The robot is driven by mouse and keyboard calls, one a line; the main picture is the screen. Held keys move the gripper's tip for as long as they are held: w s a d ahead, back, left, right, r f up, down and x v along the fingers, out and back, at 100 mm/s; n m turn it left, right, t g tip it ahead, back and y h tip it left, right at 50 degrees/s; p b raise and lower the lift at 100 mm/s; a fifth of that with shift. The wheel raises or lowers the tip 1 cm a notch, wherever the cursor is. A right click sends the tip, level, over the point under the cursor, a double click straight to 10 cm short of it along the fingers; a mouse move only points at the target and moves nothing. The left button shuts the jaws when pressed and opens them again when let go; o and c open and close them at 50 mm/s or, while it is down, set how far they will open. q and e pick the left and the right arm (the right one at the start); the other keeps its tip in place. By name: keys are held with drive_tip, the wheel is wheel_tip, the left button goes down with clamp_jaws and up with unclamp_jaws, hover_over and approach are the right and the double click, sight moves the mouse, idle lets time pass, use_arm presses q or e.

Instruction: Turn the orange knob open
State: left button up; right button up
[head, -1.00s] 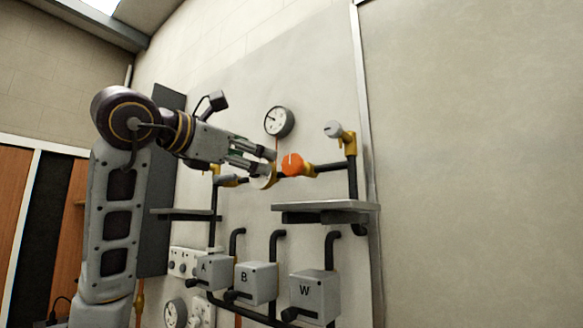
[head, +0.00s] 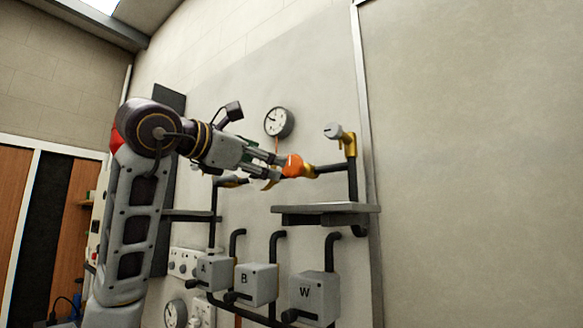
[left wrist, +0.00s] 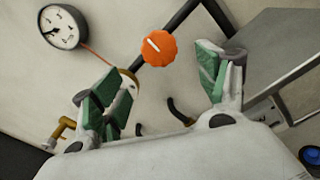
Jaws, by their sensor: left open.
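The orange knob (head: 293,166) sits on a yellow valve body on the dark pipe of the wall. It has a pale line across its face, which runs tilted in the left wrist view (left wrist: 158,47). My left gripper (head: 279,170) is at the knob in the head view and partly overlaps it. In the left wrist view the left gripper (left wrist: 152,92) is open, with its green pads apart. The knob shows beyond the fingertips, between their lines, and the pads do not appear closed on it. My right gripper is not in view.
A round gauge (head: 279,122) hangs above the knob. A white-capped yellow valve (head: 334,131) is up to the right. A grey shelf (head: 325,209) juts out below. Boxes A (head: 214,272), B (head: 256,284) and W (head: 314,298) are lower down.

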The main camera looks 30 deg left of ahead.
sight(289, 167)
use_arm(q)
drive_tip(key=w, duration=0.3)
drive_tip(key=w+p, duration=0.1)
drive_tip(key=w, duration=0.2)
drive_tip(key=w+p, duration=0.1)
drive_tip(key=w, duration=0.2)
drive_tip(key=shift+w+d, duration=0.4)
drive_tip(key=shift+w, duration=0.5)
drive_tip(key=c, duration=1)
drive_tip(key=shift+c, duration=0.2)
drive_tip(key=shift+n, duration=0.5)
drive_tip(key=o, duration=1)
drive_tip(key=shift+o, duration=0.2)
